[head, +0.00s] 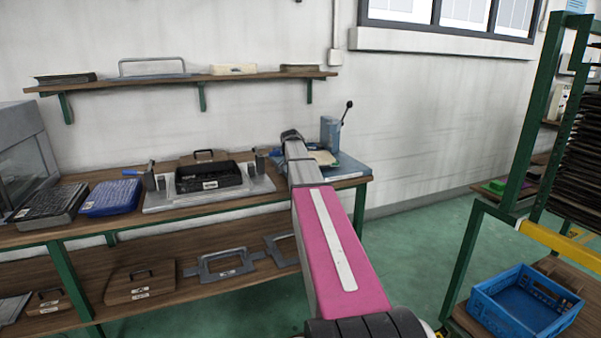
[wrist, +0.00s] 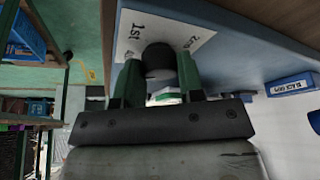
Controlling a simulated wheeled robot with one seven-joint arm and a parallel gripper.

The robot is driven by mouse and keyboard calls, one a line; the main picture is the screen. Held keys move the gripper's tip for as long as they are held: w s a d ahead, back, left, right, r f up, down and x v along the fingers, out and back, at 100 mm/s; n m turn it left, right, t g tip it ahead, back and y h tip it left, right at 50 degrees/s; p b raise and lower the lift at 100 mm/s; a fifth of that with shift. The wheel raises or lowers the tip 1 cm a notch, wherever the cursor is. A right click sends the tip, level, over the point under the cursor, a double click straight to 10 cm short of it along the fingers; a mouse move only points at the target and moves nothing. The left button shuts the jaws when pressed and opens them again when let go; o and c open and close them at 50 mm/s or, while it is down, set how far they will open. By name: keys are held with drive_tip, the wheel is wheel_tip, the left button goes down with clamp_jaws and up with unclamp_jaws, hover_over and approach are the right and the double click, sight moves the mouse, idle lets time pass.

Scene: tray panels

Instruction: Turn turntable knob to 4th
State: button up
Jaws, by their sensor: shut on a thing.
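The black turntable knob (wrist: 158,56) sits between the green fingers of my gripper (wrist: 162,70) in the wrist view, and the gripper is shut on it. Behind the knob is a white label plate (wrist: 205,32) on a blue panel (wrist: 240,70). "1st" is readable upper left of the knob, and another mark, apparently "2nd", is upper right. Other marks are partly covered by the fingers, and I cannot tell where the knob points. In the head view, my arm reaches to the blue-based machine (head: 345,170) at the bench's right end; the knob is hidden there.
On the wooden bench (head: 120,215) stand a black tray on a grey fixture (head: 160,203), a blue tray (head: 110,198) and a dark tray (head: 50,205). A lever (head: 346,113) rises behind my arm. A blue crate (head: 525,305) and green rack (head: 545,110) are right. Floor between is clear.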

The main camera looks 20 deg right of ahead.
drive_tip(key=shift+m+g, duration=0.3)
drive_tip(key=shift+m, duration=0.2)
drive_tip(key=o, duration=0.9)
drive_tip(key=v, duration=1)
drive_tip(key=shift+a+r, duration=0.25)
drive_tip(key=shift+r, duration=0.1)
drive_tip(key=shift+s, duration=0.15)
